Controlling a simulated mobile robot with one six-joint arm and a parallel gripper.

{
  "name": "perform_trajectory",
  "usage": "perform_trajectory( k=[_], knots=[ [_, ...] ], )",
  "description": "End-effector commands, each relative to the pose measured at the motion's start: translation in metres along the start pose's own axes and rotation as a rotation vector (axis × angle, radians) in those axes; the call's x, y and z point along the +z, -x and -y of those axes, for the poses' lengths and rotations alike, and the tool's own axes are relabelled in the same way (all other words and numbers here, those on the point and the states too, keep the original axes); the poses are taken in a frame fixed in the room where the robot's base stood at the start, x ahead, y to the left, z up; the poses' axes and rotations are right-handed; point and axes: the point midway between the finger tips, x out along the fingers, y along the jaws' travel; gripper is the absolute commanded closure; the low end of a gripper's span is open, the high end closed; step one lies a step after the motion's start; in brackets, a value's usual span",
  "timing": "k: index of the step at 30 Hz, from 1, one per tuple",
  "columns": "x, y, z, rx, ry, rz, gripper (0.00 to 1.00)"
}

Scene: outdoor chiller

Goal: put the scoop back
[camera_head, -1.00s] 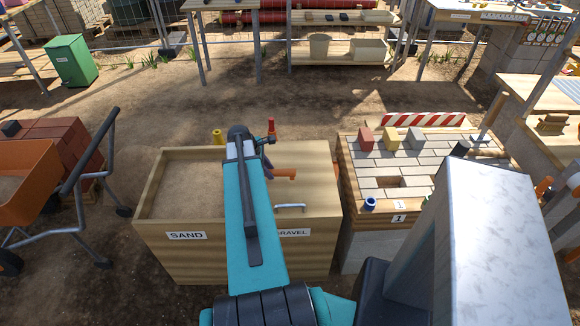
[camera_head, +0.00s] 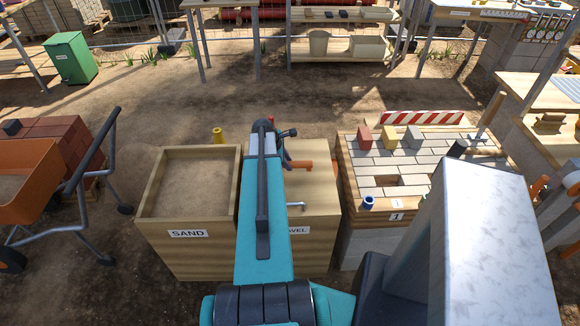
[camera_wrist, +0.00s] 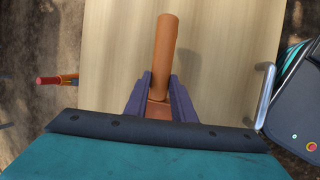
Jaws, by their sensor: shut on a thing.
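My gripper (camera_wrist: 160,90) is shut on an orange piece, the scoop (camera_wrist: 166,55), and its round end sticks out beyond the jaws in the wrist view. The rest of the scoop is hidden by the jaws and wrist. In the head view the scoop (camera_head: 312,164) shows as a small orange bar over the wooden lid of the gravel bin (camera_head: 318,200). I cannot tell the gap between scoop and lid. The open sand bin (camera_head: 190,180) is left of my arm. A red-and-orange piece (camera_wrist: 57,80) shows beside the lid in the wrist view.
The lid has a metal handle (camera_wrist: 264,95). A paving table (camera_head: 395,175) with coloured blocks and a striped board stands to the right. An orange wheelbarrow (camera_head: 25,185) is at the left. Bare ground lies behind the bins.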

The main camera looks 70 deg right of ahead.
Motion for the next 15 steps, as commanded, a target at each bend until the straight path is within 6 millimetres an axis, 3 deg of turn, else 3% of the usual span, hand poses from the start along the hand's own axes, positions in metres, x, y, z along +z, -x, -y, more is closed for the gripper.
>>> perform_trajectory(
  k=[4,15],
  knots=[
    [0.01,-0.006,-0.007,-0.001,-0.001,0.001,1.0],
    [-0.002,-0.035,0.003,0.0,0.001,0.001,1.0]
  ],
)
